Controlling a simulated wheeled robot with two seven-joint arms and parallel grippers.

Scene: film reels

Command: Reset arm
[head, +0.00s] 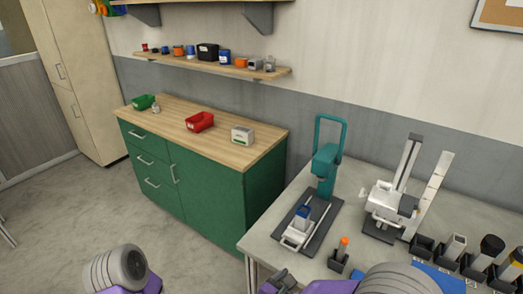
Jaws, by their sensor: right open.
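My right gripper (277,283) shows at the bottom edge, just in front of the grey table's near left corner. It is open, and I see nothing between its fingers, though it is partly cut off by the frame. My right arm (398,281) comes in at the bottom right, over the table's near edge. Part of my left arm (120,268) shows at the bottom left above the floor; its gripper is out of the picture.
The grey table (268,224) holds a teal press (326,160), a white-and-grey device (392,200) and several dark holders at right. A green cabinet (205,202) carries green (143,102) and red (200,121) bins and a white box (243,135).

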